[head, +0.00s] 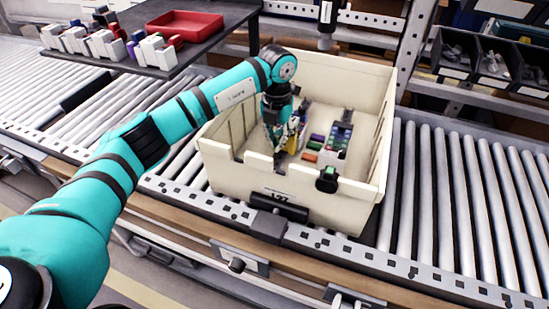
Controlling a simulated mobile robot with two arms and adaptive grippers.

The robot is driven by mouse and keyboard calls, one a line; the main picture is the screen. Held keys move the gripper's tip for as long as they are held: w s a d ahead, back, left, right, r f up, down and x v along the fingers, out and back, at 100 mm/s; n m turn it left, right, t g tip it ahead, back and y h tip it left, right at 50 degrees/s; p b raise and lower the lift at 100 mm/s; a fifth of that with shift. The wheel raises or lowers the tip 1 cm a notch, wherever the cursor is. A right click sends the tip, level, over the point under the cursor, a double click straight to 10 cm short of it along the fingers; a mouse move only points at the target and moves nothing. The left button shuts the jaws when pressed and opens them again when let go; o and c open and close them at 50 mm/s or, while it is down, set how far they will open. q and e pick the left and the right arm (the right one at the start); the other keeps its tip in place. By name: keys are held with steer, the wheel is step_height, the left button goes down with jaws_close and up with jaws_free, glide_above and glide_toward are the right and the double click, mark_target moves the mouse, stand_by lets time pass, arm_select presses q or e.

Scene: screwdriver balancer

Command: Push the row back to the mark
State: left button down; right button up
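A cream crate (228,168) labelled 127 stands on the roller conveyor. Inside it, small coloured items (312,148) in green, purple, orange and red lie in a row, with a grey and black rack-like piece (338,138) to their right. My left arm reaches over the crate's left wall. My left gripper (284,138) points down inside the crate, at the left end of the coloured items. A yellow patch shows at its fingers. The fingers are small and partly hidden, so I cannot tell their opening or any contact. I cannot make out a mark. My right gripper is out of view.
A black and green piece (327,180) sits at the crate's front wall. A black tool (326,18) hangs above the back wall. A dark shelf at upper left holds a red tray (185,25) and several white holders (100,42). The rollers (465,190) right of the crate are clear.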

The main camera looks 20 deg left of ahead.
arm_select(q)
steer(key=shift+w, duration=0.6)
stand_by(1.2)
steer(key=shift+w, duration=0.2)
stand_by(1.5)
steer(key=c, duration=1.1)
jaws_free()
steer(key=shift+s+d, duration=0.1)
steer(key=shift+s, duration=0.05)
steer(key=shift+r+p, duration=0.85)
steer(key=shift+r, duration=0.1)
